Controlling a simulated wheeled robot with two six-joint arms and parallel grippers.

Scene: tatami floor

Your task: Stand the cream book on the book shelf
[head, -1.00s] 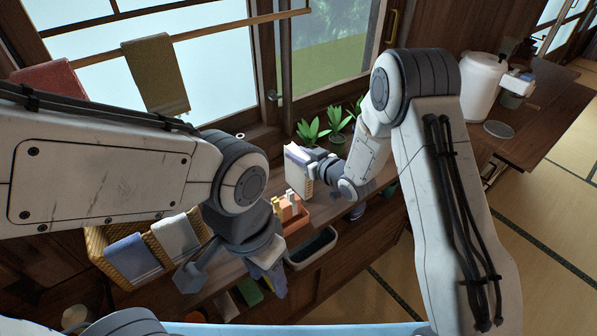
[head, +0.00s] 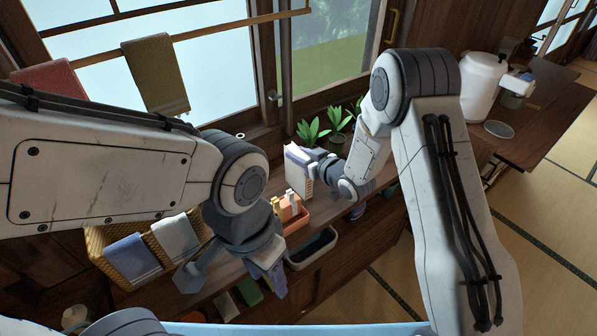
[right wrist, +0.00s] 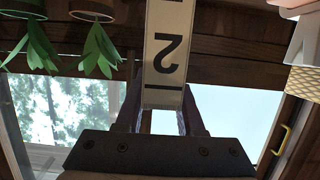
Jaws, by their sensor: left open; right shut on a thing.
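The cream book (head: 300,178) is at the window-side counter in the head view, with a pale lilac edge showing at its top. My right gripper (head: 309,162) is shut on it. In the right wrist view the book's cream spine (right wrist: 165,55), with a black "2", runs between the fingers of my right gripper (right wrist: 160,112). Whether its lower end touches the counter is unclear. My left gripper (head: 230,274) is open at the counter's front edge, apart from the book. Below it are coloured upright items, one green (head: 249,291), in a low shelf; my left arm hides part of this area.
Wicker baskets (head: 112,268) with cloths stand left. A white canister (head: 482,85) is at the right.

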